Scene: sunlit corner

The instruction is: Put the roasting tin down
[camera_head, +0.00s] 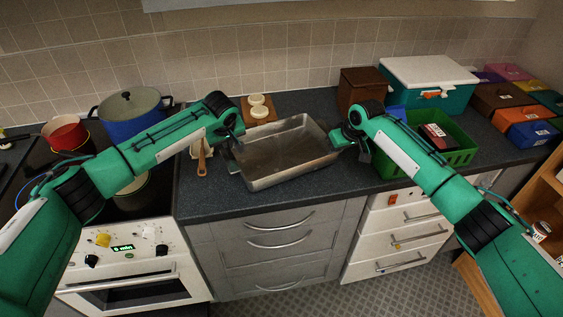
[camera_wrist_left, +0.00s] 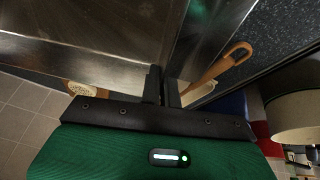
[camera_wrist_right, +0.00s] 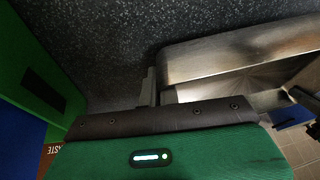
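The roasting tin (camera_head: 262,180) is a rectangular grey metal tin, empty and roughly level, over the worktop between the cooker and the green crate. I cannot tell whether its base touches the worktop. My left gripper (camera_head: 232,147) is shut on its left end wall; in the left wrist view the tin's wall (camera_wrist_left: 184,35) runs in between the close fingers (camera_wrist_left: 162,88). My right gripper (camera_head: 341,144) is at the opposite end, and in the right wrist view its fingers (camera_wrist_right: 158,90) close on the rim of the tin (camera_wrist_right: 225,55).
A wooden utensil (camera_head: 202,160) lies just left of the tin. A board with white round pieces (camera_head: 258,107) is behind it. The green crate (camera_head: 460,157) stands close on the right, and a blue pot (camera_head: 132,120) is on the hob. A strip of worktop (camera_head: 330,182) in front is clear.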

